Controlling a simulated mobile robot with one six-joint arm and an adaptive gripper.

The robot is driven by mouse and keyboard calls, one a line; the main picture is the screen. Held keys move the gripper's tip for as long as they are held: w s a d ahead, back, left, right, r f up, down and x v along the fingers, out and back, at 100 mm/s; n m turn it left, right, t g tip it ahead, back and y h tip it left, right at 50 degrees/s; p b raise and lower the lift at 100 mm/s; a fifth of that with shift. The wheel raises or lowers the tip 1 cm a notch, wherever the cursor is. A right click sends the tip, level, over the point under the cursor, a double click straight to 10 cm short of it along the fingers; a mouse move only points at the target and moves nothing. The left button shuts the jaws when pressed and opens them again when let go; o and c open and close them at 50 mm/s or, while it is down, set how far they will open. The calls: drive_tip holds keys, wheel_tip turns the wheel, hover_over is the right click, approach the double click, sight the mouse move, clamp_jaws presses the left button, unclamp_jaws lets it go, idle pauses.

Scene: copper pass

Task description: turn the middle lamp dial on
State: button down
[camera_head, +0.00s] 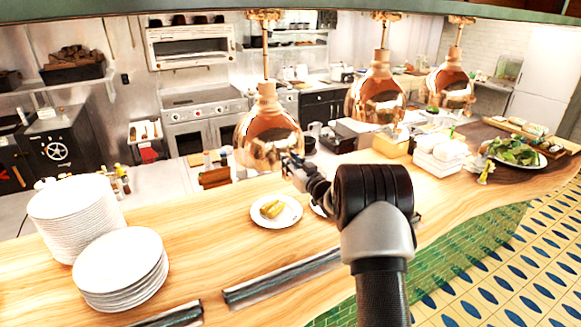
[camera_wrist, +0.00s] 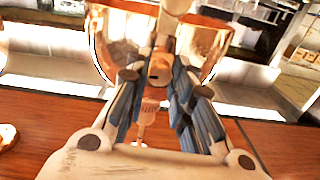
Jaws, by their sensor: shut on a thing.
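Three copper heat lamps hang over the wooden counter: a left lamp (camera_head: 262,135), a middle lamp (camera_head: 377,92) and a right lamp (camera_head: 450,85). My gripper (camera_head: 288,164) overlaps the lower right of the left lamp in the head view. In the wrist view, my gripper (camera_wrist: 161,62) is closed on a small copper-brown dial (camera_wrist: 159,70) with a dark slot, in front of a copper lamp shade (camera_wrist: 118,45). The dial is hidden in the head view, and its turn is hard to read. The middle lamp's own dial cannot be made out.
A plate with food (camera_head: 287,217) sits on the counter (camera_head: 200,240) below my gripper. Plate stacks (camera_head: 75,215) stand at left. White containers (camera_head: 440,160) and a salad plate (camera_head: 515,160) stand at right. The counter between the plate stacks and food plate is mostly clear.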

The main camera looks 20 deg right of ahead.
drive_tip(key=shift+n+h+b, duration=0.3)
drive_tip(key=shift+n+b, duration=7.8)
drive_tip(key=shift+b, duration=0.7)
drive_tip(key=shift+r, duration=0.1)
drive_tip(key=c, duration=1.4)
unclamp_jaws()
drive_tip(key=shift+s, duration=0.1)
